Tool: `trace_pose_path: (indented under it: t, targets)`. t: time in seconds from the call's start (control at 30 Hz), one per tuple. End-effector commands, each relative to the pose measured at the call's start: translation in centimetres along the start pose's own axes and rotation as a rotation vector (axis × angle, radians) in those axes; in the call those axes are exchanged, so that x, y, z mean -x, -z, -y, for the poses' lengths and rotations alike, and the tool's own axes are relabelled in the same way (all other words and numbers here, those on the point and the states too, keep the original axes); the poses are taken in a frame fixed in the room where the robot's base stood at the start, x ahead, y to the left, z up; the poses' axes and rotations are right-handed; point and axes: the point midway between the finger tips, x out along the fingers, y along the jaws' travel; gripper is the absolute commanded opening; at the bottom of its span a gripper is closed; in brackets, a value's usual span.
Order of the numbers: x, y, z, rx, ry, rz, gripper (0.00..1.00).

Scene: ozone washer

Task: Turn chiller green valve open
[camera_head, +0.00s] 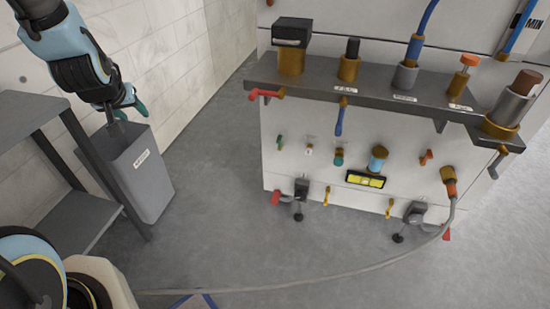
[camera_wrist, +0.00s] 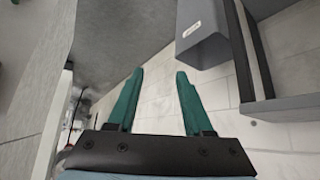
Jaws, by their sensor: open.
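The chiller panel (camera_head: 400,195) is a white box with a grey shelf at the right of the head view. A small green handle (camera_head: 279,141) is on the left of its front face. A green-teal knob (camera_head: 338,157) sits further right, below a blue lever (camera_head: 339,120). I cannot tell which of the two is the chiller green valve. My gripper (camera_head: 126,110) is at the upper left, well apart from the panel and over the grey bin. In the wrist view its two green fingers (camera_wrist: 160,75) are spread with nothing between them.
The grey bin (camera_head: 146,185) stands beside a grey rack (camera_head: 75,205) at left; the bin also shows in the wrist view (camera_wrist: 202,48). A hose (camera_head: 300,285) runs along the floor. Red-handled fittings (camera_head: 276,198) stick out low. The floor between bin and panel is clear.

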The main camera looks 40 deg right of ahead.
Motion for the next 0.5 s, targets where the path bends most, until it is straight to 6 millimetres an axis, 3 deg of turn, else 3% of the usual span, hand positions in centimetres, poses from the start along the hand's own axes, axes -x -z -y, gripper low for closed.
trace_pose_path:
  t: [0.03,0.2,0.4,0.5]
  targets:
    - [-4.2,-1.6,-2.5,-0.04,-0.025,-0.051,0.51]
    - [-11.5,-3.1,-10.5,-0.148,-0.105,-0.262,0.51]
    - [-17.5,-7.1,-20.7,-0.266,-0.224,-0.52,0.51]
    - [-19.2,-9.7,-25.5,-0.315,-0.289,-0.645,0.51]
